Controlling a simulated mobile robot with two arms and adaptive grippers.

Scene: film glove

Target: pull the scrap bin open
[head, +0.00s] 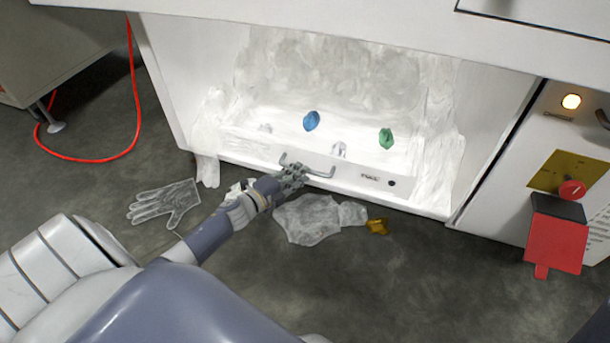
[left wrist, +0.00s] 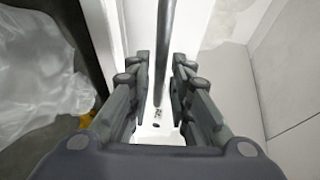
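The scrap bin (head: 345,179) is a low white drawer inside the lit cabinet opening, with a "PULL" label on its front. Its grey bar handle (head: 322,173) runs along the front, and the bar also shows in the left wrist view (left wrist: 164,45). My left gripper (head: 294,172) is at the left part of the handle. In the left wrist view its fingers (left wrist: 162,85) stand apart on either side of the bar, with a gap visible. Contact with the bar is not clear. My right gripper is out of view.
A clear film glove (head: 165,203), crumpled film (head: 308,218) and an amber scrap (head: 377,226) lie on the floor before the bin. Blue (head: 311,120) and green (head: 386,138) scraps show behind the bin front. A red box (head: 556,240) juts out at right.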

